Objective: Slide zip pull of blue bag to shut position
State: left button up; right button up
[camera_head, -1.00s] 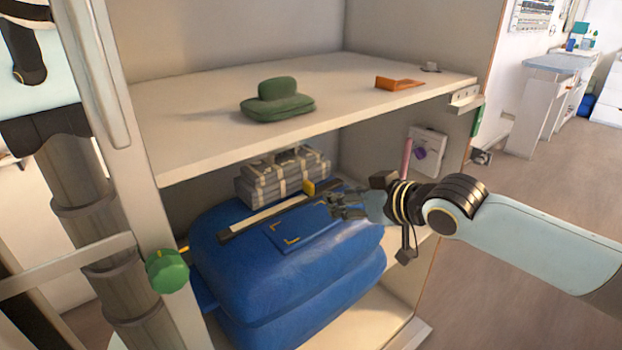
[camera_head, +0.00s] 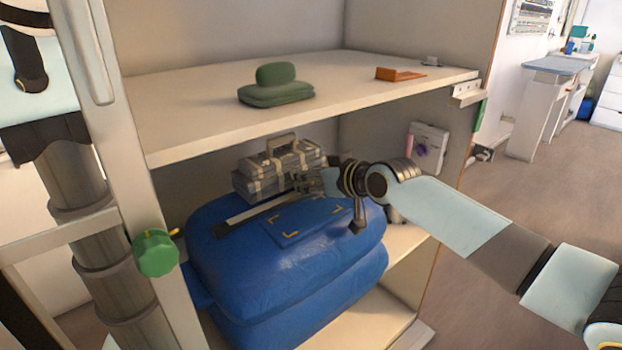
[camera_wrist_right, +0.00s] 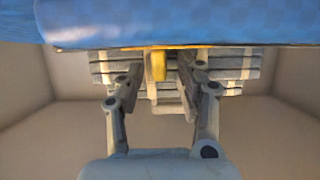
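The blue bag (camera_head: 290,260) lies on the lower shelf, with a flat blue patch with yellow corner marks on top. A pale strip with dark edges (camera_head: 262,213), perhaps the zip track, runs along its upper back side. My right gripper (camera_head: 312,182) is at the bag's back edge, at the right end of this strip. In the right wrist view its fingers (camera_wrist_right: 158,80) are apart, with the yellow zip pull (camera_wrist_right: 158,66) between them and gaps on both sides. The bag (camera_wrist_right: 190,25) fills the top there. In the head view the gripper hides the pull.
A grey strapped case (camera_head: 275,165) stands right behind the bag, close to my right gripper. The upper shelf (camera_head: 200,120) overhangs it and holds a green object (camera_head: 275,88) and an orange one (camera_head: 395,74). A green knob (camera_head: 155,253) is on the left post.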

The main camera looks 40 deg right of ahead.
grip_shut()
dwell(0.3)
